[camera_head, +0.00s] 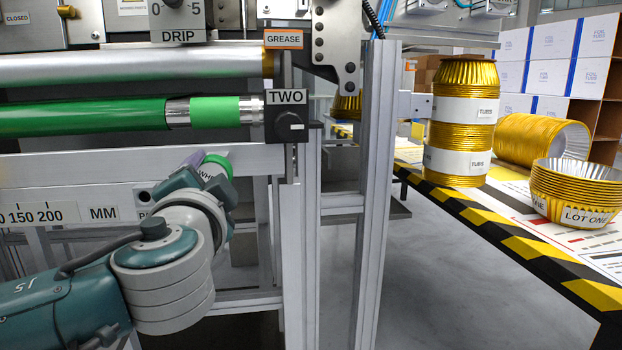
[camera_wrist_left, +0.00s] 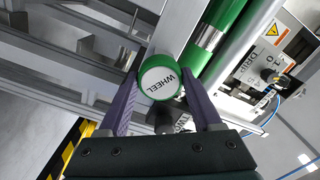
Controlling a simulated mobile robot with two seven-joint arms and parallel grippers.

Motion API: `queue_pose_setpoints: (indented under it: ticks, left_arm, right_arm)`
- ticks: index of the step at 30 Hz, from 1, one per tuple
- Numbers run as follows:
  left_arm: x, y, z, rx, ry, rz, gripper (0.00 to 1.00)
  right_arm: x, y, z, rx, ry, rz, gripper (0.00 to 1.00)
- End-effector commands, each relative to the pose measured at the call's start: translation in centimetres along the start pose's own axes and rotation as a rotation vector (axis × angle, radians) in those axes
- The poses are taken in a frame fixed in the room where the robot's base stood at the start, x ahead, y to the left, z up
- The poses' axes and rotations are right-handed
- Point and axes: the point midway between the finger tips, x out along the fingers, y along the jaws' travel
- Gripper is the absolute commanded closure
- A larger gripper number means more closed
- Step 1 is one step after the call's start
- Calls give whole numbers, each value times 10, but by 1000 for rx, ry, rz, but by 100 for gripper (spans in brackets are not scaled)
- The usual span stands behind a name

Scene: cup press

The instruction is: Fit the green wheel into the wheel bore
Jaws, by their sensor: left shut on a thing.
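The green wheel (camera_wrist_left: 159,80) has a white face marked WHEEL. In the left wrist view it sits between the two purple fingers of my left gripper (camera_wrist_left: 157,88), which is shut on it. In the head view the green wheel (camera_head: 217,163) shows only in part, above my left gripper (camera_head: 205,167), in front of the pale frame rail. My wrist hides much of it. I cannot make out the wheel bore for certain. A dark round hole in a plate (camera_head: 145,195) with a partly covered label shows just left of my gripper. My right gripper is not in view.
A long green roller (camera_head: 80,117) and a silver roller (camera_head: 130,67) run above my gripper. A block marked TWO (camera_head: 287,118) and an upright post (camera_head: 372,170) stand to the right. Gold foil cups (camera_head: 460,120) stand on a striped-edge table.

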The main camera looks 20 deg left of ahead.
Motion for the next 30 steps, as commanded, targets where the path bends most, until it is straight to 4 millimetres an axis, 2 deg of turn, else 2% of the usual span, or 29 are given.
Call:
queue_pose_setpoints:
  ticks: [20, 21, 30]
  left_arm:
    - [17, 0, 0, -1, 0, -1, 100]
    - [17, 0, 0, -1, 0, -1, 33]
    - [17, 0, 0, 0, 0, 0, 0]
  right_arm:
    - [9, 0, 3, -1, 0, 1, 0]
    - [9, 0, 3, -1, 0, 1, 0]
    - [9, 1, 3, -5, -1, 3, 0]
